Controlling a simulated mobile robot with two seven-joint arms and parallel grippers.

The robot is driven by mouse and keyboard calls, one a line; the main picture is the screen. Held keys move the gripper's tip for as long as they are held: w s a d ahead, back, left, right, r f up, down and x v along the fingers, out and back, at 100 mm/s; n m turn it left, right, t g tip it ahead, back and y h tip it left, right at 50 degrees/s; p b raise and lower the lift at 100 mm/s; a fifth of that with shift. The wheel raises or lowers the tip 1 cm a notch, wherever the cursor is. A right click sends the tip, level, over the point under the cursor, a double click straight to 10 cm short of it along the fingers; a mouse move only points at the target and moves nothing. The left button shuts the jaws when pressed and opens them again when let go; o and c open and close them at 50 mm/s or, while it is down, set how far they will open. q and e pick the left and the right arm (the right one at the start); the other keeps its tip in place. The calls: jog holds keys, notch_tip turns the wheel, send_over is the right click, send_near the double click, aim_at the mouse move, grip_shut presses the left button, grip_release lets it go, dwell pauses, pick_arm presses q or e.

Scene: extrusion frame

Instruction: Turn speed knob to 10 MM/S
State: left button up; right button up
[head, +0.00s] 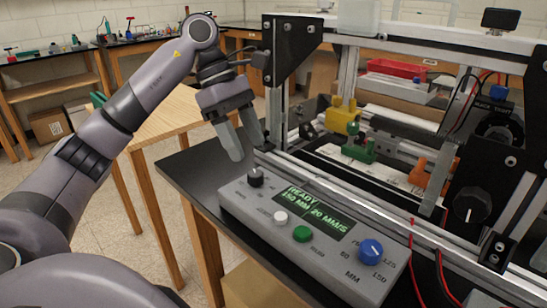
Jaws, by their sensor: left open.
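A grey control box (330,262) sits on the black bench top. Its green-lit display (314,213) reads READY, 150 MM and 20 MM/S. A black knob (255,178) is at the box's left end; small lettering near it is too small to read. A blue knob (371,250) at the right end has MM numbers around it, including 60, 125 and 150. My left gripper (245,149) is open and empty, its fingers pointing down just above and behind the black knob, apart from it. My right gripper is not in view.
A white button (280,217) and a green button (302,234) sit between the knobs. An aluminium extrusion frame (400,219) stands close behind the box. Red wires (412,262) hang at its right. A wooden table (172,118) stands to the left.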

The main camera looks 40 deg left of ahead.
aim_at(255, 173)
pick_arm(q)
jog(key=shift+y, duration=0.3)
jog(key=shift+a+b+x, duration=0.15)
jog(key=shift+b+x, duration=0.15)
jog(key=shift+x, duration=0.7)
jog(key=shift+a+b+x, duration=0.15)
jog(key=shift+b+x, duration=0.1)
jog(key=shift+x, duration=0.75)
jog(key=shift+a+b+x, duration=0.2)
jog(key=shift+b+x, duration=0.1)
jog(key=shift+x, duration=0.75)
jog(key=shift+w+f, duration=0.1)
jog(key=shift+f, duration=0.1)
jog(key=c, duration=1.1)
